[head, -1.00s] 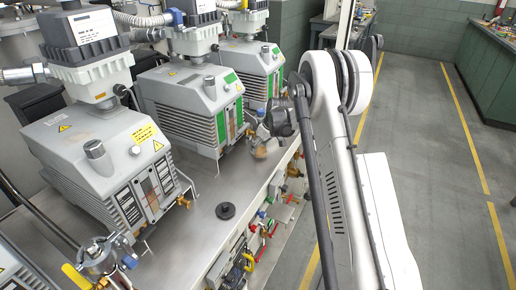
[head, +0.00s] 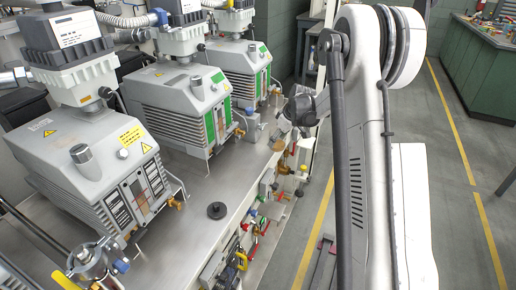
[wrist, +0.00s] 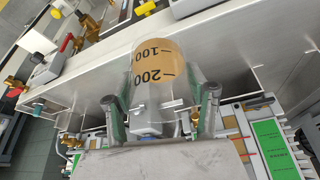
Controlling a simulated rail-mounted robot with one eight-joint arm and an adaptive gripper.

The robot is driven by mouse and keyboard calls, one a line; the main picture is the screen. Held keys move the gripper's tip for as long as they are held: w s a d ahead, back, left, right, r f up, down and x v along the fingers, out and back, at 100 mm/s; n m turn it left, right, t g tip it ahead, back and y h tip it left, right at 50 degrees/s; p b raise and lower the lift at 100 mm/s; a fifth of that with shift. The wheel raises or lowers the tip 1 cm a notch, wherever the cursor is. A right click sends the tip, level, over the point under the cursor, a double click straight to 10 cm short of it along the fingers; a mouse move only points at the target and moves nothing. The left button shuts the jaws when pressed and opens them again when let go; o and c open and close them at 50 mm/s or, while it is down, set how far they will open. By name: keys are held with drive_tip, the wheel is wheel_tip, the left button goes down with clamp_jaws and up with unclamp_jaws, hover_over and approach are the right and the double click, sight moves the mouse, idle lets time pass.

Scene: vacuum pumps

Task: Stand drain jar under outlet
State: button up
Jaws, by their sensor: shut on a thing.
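The drain jar (wrist: 158,62) is a clear cylinder with dark 100 and 200 marks and amber contents. In the wrist view it sits between the two fingers of my gripper (wrist: 158,108), which is shut on it. In the head view my gripper (head: 281,138) is near the bench's right edge, beyond the middle pump's front corner. The jar is small and hard to make out there. Brass outlet fittings show low on the front of the near pump (head: 176,204) and the middle pump (head: 240,131). Which outlet the task means cannot be told.
Grey pumps stand in a row on the steel bench (head: 185,245). A black round disc (head: 216,211) lies on the bench before the near pump. Valves and coloured handles (head: 262,222) line the bench's front side. The floor on the right is open.

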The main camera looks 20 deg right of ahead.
drive_tip(key=w+a+f, duration=0.3)
drive_tip(key=w+a, duration=0.2)
drive_tip(key=w+a+f, duration=0.2)
drive_tip(key=w, duration=0.1)
drive_tip(key=shift+a+f, duration=0.2)
drive_tip(key=shift+f, duration=0.1)
drive_tip(key=shift+w+a+f+b, duration=0.4)
drive_tip(key=shift+w+a+f, duration=0.65)
drive_tip(key=shift+w+a, duration=0.1)
drive_tip(key=shift+d, duration=0.1)
drive_tip(key=shift+f, duration=0.15)
drive_tip(key=o, duration=1.4)
drive_tip(key=shift+c, duration=0.2)
drive_tip(key=shift+p, duration=0.4)
